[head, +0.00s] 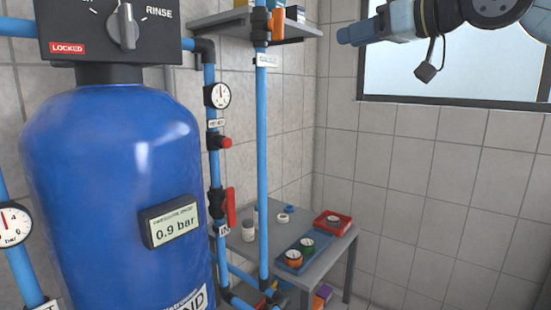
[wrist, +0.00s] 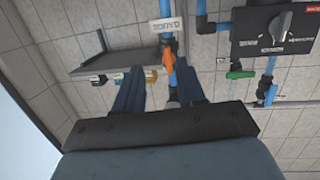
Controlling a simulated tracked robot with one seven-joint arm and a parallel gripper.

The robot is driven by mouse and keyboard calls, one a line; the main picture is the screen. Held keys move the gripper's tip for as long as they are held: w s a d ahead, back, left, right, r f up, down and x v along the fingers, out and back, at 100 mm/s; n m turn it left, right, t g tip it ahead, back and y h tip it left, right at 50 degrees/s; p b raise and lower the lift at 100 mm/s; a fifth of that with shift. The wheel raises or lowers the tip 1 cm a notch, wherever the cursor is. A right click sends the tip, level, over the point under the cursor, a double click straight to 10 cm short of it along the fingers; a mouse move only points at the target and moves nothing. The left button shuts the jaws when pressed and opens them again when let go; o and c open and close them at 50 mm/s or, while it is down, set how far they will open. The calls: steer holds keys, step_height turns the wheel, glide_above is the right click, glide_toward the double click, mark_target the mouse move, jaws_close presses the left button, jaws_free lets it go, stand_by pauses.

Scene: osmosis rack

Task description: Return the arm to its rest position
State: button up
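My arm reaches in from the upper right of the head view, in front of the window. My gripper (head: 350,34) points left there, high up and apart from the pipes and the shelf. In the wrist view my gripper (wrist: 160,78) has its two blue fingers spread. Nothing is held between them. A blue pipe with an orange valve handle (wrist: 168,58) shows beyond the gap; I cannot tell how far off it is.
A large blue tank (head: 105,190) with a control head (head: 100,30) stands at left. Blue pipes (head: 262,160) rise beside it. A wall shelf (head: 235,24) is at the top. A grey table (head: 338,250) holds trays below. Free air lies below my arm.

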steer(key=s+d+f+m+g+h, duration=0.2)
steer(key=s+f+m+h, duration=0.1)
steer(key=f, duration=0.8)
steer(key=s+d+f+m+g+h, duration=0.2)
steer(key=s+d+f+m+h, duration=0.1)
steer(key=f, duration=0.8)
steer(key=s+d+f+m+g+h, duration=0.2)
steer(key=s+f+h, duration=0.3)
steer(key=f, duration=0.7)
steer(key=shift+s+d+m+h, duration=0.3)
steer(key=shift+s+d+m, duration=0.25)
steer(key=shift+s+m, duration=0.2)
